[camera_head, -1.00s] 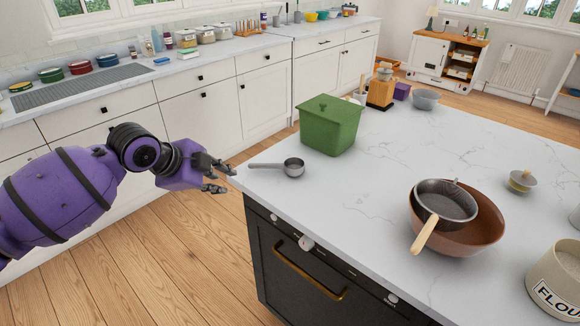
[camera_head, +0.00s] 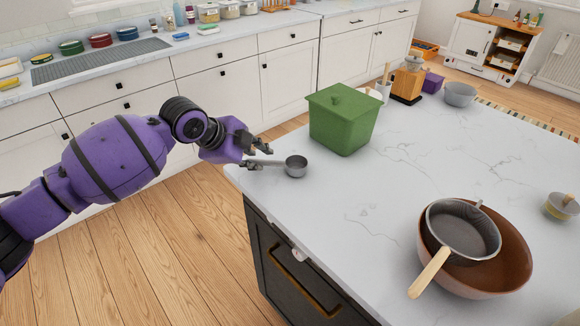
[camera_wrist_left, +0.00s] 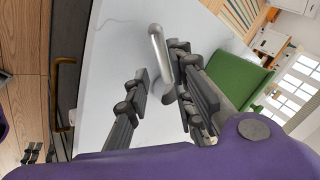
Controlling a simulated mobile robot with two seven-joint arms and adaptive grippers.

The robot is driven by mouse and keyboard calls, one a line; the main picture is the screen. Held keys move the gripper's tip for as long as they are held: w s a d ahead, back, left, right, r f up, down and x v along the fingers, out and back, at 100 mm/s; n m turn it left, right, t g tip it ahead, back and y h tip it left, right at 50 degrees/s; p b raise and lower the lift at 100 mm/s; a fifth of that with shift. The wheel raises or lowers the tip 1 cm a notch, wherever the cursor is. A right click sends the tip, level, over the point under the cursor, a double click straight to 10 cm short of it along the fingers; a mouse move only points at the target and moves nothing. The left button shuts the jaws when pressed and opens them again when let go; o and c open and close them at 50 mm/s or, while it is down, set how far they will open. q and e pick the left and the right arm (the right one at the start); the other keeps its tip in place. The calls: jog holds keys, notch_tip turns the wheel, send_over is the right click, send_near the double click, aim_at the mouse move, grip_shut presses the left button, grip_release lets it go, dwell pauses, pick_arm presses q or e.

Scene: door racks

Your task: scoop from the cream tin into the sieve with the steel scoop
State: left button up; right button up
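The steel scoop (camera_head: 296,166) lies on the marble worktop near its left corner, its handle pointing left. My left gripper (camera_head: 258,157) is at the handle, with a finger on each side. In the left wrist view the fingers (camera_wrist_left: 158,88) stand apart with the grey handle (camera_wrist_left: 158,48) between them, and a gap shows on one side. The sieve (camera_head: 463,228), dark mesh with a wooden handle, rests tilted in a brown bowl (camera_head: 512,268). The cream tin, marked FLOUR in the earlier frame, is not clearly in view now. My right gripper is not in view.
A green lidded box (camera_head: 343,122) stands just behind the scoop, close to my left gripper. The worktop (camera_head: 375,205) between scoop and sieve is clear.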

aim_at(267, 162)
pick_arm(q)
jog(key=x, duration=0.5)
jog(key=shift+w+d+r, duration=0.1)
jog(key=shift+d+r, duration=0.1)
jog(key=shift+d, duration=0.05)
grip_shut()
